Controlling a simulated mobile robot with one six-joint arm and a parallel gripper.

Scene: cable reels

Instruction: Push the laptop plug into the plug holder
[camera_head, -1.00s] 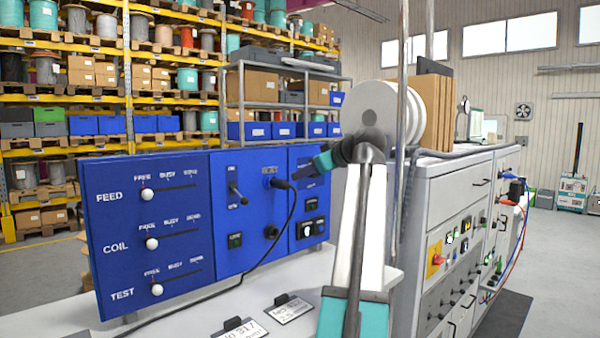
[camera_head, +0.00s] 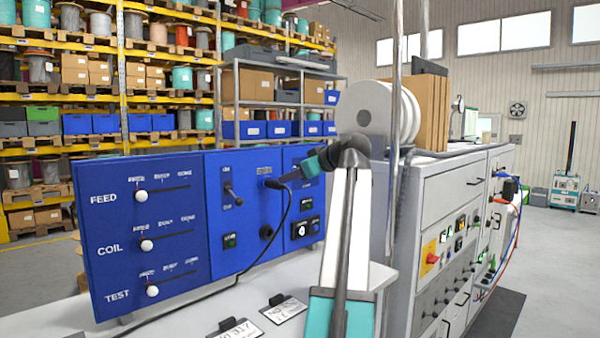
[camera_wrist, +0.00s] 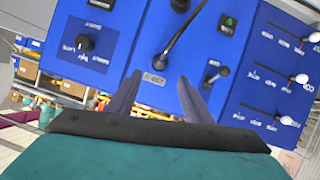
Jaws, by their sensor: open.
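The laptop plug (camera_head: 273,184) is a black plug with a black cable, at the upper middle of the blue panel (camera_head: 238,240), under a small label. In the wrist view the plug (camera_wrist: 161,61) stands at the panel above the label, and its cable runs up and right. The plug holder is hidden behind the plug, and how deep the plug sits cannot be told. My gripper (camera_wrist: 160,80) is open, its two dark fingers on either side of the plug's line. In the head view my gripper (camera_head: 284,179) is just right of the plug; contact cannot be told.
A lever switch (camera_head: 232,194) is left of the plug. A round black socket (camera_head: 266,232) is below it, with the cable passing near. Sliders with white knobs (camera_head: 142,196) line the panel's left. Label cards (camera_head: 284,308) lie on the light bench. A grey cabinet (camera_head: 425,200) stands right.

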